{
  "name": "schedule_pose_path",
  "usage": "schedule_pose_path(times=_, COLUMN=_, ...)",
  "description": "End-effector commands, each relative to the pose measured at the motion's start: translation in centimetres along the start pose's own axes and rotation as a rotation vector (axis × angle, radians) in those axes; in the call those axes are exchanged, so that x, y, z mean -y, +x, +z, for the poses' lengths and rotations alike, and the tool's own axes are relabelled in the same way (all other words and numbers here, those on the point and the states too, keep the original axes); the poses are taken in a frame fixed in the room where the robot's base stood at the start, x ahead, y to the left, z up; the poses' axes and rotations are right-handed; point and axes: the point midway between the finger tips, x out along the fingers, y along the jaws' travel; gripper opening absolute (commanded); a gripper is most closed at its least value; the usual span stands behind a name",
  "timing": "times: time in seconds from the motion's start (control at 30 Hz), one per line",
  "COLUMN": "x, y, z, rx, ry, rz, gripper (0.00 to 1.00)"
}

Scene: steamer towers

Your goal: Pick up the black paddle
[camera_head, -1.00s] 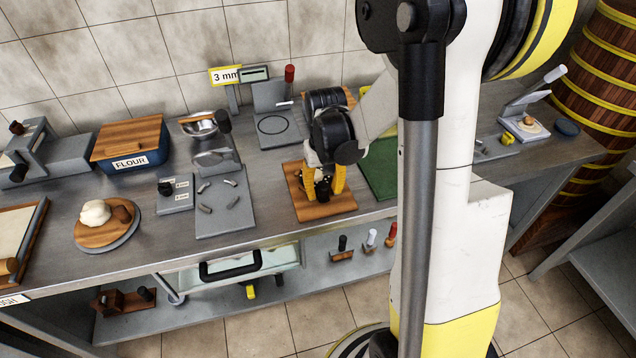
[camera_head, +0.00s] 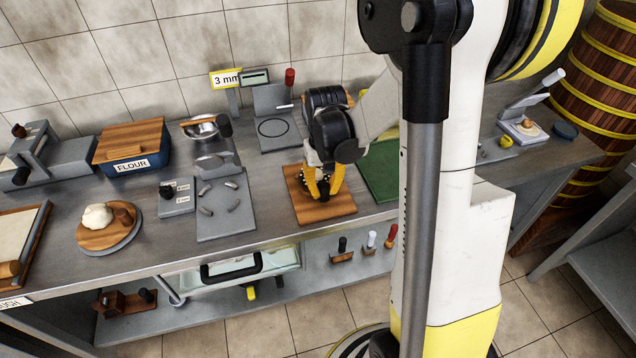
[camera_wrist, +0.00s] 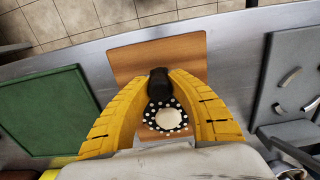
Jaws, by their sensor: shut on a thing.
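The black paddle has a dark handle (camera_wrist: 160,84) and a round, white-dotted black head (camera_wrist: 166,118) with a pale round patch at its middle. It is over the wooden board (camera_wrist: 187,47), also seen in the head view (camera_head: 342,206). My gripper's yellow fingers (camera_wrist: 160,76) are shut on the handle from both sides. In the head view my gripper (camera_head: 323,192) points down at the board, and the fingers hide most of the paddle. I cannot tell whether the paddle touches the board.
A green mat (camera_head: 382,182) lies right of the board. A grey tray (camera_head: 236,222) with several small grey pieces lies left. A grey plate with a ring (camera_head: 262,140) and a red-handled tool (camera_head: 289,78) stand behind. The counter's front edge is close.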

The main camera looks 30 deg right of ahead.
Motion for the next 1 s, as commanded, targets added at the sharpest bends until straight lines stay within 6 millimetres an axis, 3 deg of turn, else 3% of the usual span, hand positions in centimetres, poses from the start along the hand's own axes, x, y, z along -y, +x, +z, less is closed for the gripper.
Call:
schedule_pose_path(times=0.37, x=0.0, y=-1.0, z=0.0, rx=0.000, ry=0.000, rz=0.000, gripper=0.00)
schedule_pose_path(times=1.0, x=0.0, y=-5.2, z=0.0, rx=0.000, ry=0.000, rz=0.000, gripper=0.00)
